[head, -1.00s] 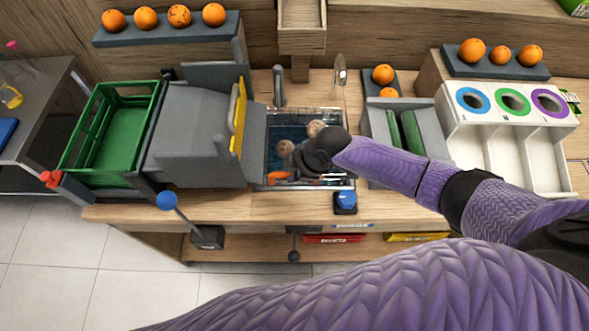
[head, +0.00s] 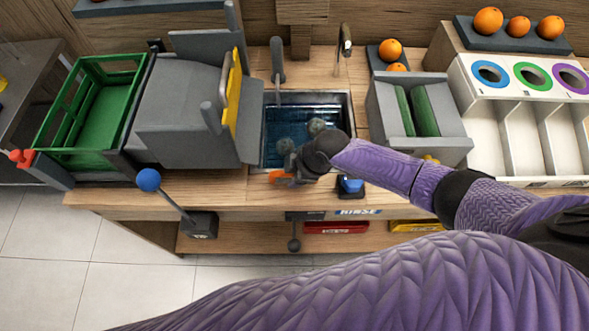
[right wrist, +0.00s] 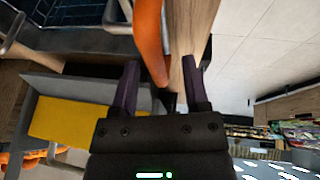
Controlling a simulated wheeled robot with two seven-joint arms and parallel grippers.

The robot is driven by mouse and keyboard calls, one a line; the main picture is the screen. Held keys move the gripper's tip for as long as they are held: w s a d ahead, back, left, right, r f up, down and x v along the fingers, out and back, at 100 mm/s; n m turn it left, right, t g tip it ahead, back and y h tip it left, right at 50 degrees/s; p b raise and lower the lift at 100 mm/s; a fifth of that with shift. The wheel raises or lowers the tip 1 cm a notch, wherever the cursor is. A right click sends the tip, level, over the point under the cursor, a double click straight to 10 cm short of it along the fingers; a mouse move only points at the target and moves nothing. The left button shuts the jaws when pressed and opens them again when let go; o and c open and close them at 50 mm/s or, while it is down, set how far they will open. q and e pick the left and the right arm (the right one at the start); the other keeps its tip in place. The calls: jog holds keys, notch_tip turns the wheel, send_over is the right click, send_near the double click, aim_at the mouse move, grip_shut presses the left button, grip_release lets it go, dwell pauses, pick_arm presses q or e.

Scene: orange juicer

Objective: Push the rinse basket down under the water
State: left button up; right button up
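The sink (head: 351,110) holds dark blue water. The rinse basket is hard to make out; its rim does not show above the water. Two dull round fruits (head: 317,126) (head: 285,146) look blue-green tinted, as if under water. An orange handle (head: 281,176) shows at the sink's front edge. My right gripper (head: 300,176) is at that front edge, beside the handle. In the right wrist view the handle (right wrist: 151,40) runs between the spread fingers of my right gripper (right wrist: 161,75), with a gap to the right finger. My left gripper is out of view.
A grey machine with a yellow panel (head: 231,92) stands left of the sink, beside a green crate (head: 97,110). A grey holder with green pads (head: 412,110) and a white bin unit (head: 525,140) stand right. A blue button (head: 351,186) sits at the counter's front; a tap (head: 344,45) stands behind.

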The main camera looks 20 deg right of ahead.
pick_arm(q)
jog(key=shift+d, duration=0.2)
pick_arm(e)
jog(key=shift+r, duration=0.1)
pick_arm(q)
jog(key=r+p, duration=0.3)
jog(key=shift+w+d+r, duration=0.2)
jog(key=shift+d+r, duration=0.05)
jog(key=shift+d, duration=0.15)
pick_arm(e)
jog(key=v, duration=0.9)
jog(key=shift+r, duration=0.35)
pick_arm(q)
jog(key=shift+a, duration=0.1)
pick_arm(e)
jog(key=shift+s, duration=0.2)
